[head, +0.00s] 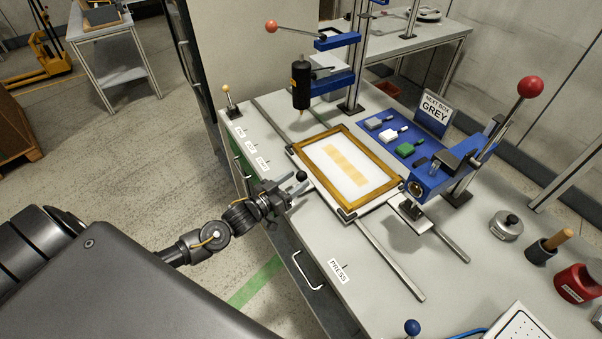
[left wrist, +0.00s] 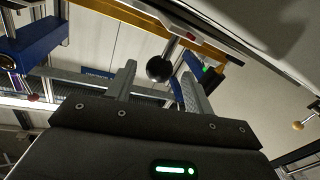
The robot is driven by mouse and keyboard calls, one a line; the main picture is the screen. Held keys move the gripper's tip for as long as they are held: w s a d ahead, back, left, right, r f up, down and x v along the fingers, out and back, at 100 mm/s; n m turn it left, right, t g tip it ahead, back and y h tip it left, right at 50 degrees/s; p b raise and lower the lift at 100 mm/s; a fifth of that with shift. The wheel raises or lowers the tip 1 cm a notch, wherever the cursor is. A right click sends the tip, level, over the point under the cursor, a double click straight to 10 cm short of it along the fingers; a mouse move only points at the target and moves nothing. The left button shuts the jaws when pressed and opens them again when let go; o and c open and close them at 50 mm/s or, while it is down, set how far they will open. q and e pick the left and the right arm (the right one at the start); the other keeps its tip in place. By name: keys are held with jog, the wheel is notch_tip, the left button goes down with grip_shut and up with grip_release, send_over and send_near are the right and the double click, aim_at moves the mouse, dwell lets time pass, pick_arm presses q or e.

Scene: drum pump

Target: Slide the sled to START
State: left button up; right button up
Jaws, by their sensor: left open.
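The sled (head: 377,204) is a flat tray with a wooden frame around a white sheet that bears a tan strip. It sits on two metal rails on the bench, between small labels (head: 262,164) at the upper left, too small to read surely, and the PRESS label (head: 339,271). A black ball knob (head: 301,175) sticks out at its left edge. My left gripper (head: 297,187) is open at the knob. In the left wrist view the knob (left wrist: 158,68) shows between the two spread fingers; contact cannot be told. My right gripper is out of view.
A black cylinder tool (head: 301,85) hangs on a blue arm above the sled's far end. A blue clamp with a red-ball lever (head: 529,87) stands right of the sled. A small ball-topped lever (head: 229,98) stands at the bench's back left. The rails are bare toward PRESS.

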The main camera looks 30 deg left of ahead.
aim_at(301, 176)
pick_arm(q)
jog(key=shift+x, duration=1.6)
grip_shut()
